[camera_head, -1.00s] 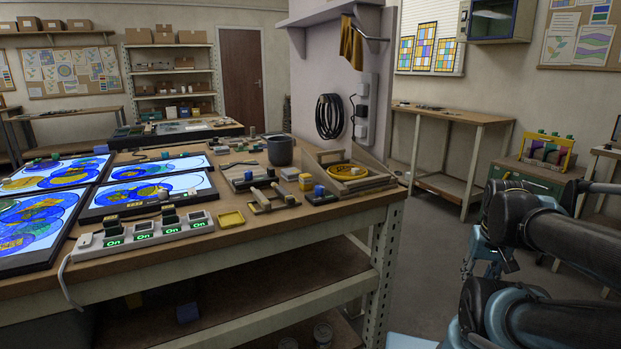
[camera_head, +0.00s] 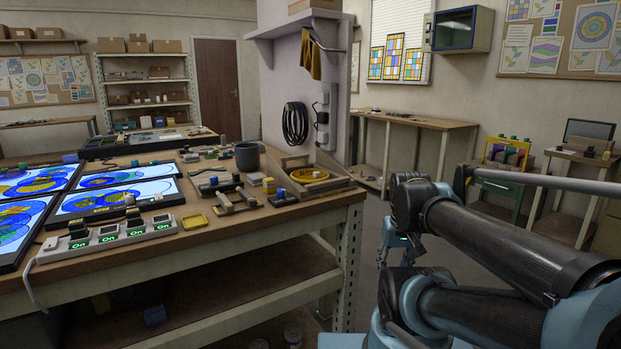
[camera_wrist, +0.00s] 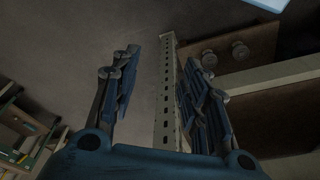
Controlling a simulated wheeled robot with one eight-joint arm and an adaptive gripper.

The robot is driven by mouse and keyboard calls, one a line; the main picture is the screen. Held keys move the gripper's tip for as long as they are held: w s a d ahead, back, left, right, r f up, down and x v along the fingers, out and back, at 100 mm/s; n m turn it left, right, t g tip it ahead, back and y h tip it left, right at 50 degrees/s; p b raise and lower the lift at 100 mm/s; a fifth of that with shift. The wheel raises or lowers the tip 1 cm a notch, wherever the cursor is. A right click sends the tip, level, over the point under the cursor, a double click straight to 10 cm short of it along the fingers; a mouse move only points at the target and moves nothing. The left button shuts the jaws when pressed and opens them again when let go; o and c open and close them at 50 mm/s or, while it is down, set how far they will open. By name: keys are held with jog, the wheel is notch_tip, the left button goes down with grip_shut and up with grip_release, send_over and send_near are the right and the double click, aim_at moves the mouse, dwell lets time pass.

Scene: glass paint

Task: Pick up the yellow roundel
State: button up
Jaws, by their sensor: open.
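The yellow roundel (camera_head: 310,175) is a flat yellow disc. It lies in a low wooden tray (camera_head: 338,186) near the right end of the workbench in the head view. My gripper (camera_wrist: 160,88) is open and empty in the wrist view. Its two blue fingers are wide apart, with the floor and a perforated metal bench leg (camera_wrist: 168,100) behind them. The roundel is not in the wrist view. In the head view my arm is right of the bench, apart from the roundel.
A dark grey cup (camera_head: 246,156) stands left of the tray. Small blocks and tools lie in front of it. Lit glass panels (camera_head: 115,191) and a power strip (camera_head: 110,236) fill the bench's left. A wall panel with a hanging cable coil (camera_head: 295,123) rises behind. Open floor lies right of the bench.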

jog(key=w+a+r+m+g+y, duration=0.1)
jog(key=w+a+r+m, duration=0.25)
jog(key=w+r, duration=0.55)
jog(key=w+a+r+m, duration=0.2)
jog(key=w+a+r, duration=0.2)
jog(key=w+r, duration=0.55)
jog(key=w+a+r+m+g, duration=0.2)
jog(key=w+a+r+m, duration=0.4)
jog(key=w+a+r, duration=0.85)
send_over(318, 172)
jog(key=f, duration=1)
jog(key=shift+w+a+f, duration=0.3)
jog(key=shift+s+d+f, duration=0.1)
jog(key=shift+f, duration=1.25)
jog(key=shift+s+d+f, duration=0.1)
jog(key=shift+f, duration=1.25)
grip_shut()
